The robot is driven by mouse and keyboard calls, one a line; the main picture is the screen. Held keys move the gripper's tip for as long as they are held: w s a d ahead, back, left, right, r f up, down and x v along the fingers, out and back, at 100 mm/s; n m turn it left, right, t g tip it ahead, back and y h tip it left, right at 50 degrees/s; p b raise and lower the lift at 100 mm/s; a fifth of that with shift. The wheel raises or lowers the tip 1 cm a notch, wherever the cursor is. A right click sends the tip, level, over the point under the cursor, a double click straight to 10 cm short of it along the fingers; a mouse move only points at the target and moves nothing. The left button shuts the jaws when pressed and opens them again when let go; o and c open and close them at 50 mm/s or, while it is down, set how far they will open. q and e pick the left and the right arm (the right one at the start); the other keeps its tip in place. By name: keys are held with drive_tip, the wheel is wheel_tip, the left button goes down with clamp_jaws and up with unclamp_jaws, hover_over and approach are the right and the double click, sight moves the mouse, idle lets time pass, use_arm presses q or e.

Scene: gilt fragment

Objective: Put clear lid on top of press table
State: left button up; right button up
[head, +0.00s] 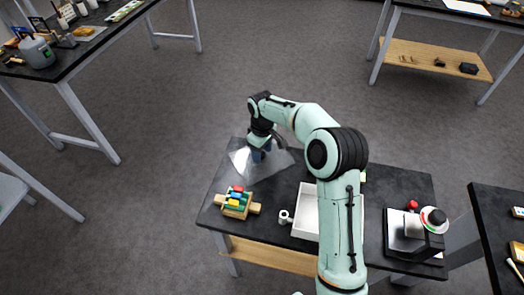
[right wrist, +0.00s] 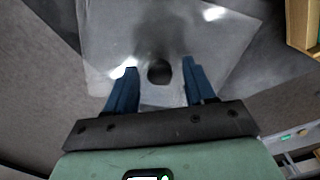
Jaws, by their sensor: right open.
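The clear lid (head: 245,168) is a thin see-through sheet at the back left corner of a dark-topped table (head: 283,190). In the right wrist view the lid (right wrist: 215,50) has a small dark round knob (right wrist: 159,73). My right gripper (head: 260,154) is over the lid. Its blue fingers (right wrist: 159,70) are open, one on each side of the knob, with gaps between. The gripper hides part of the lid in the head view. I cannot tell for certain which surface is the press table. My left gripper is out of view.
On the dark-topped table stand a wooden rack with coloured pieces (head: 236,203), a white tray (head: 304,215), a small white cup-like part (head: 285,217) and a black-and-white device (head: 418,240). Other tables (head: 70,60) stand around, with open floor (head: 170,190) between.

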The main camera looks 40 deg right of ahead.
sight(262, 153)
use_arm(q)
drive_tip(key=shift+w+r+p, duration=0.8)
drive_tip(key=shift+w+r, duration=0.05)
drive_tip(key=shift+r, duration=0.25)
use_arm(e)
wheel_tip(262, 153, up, 12)
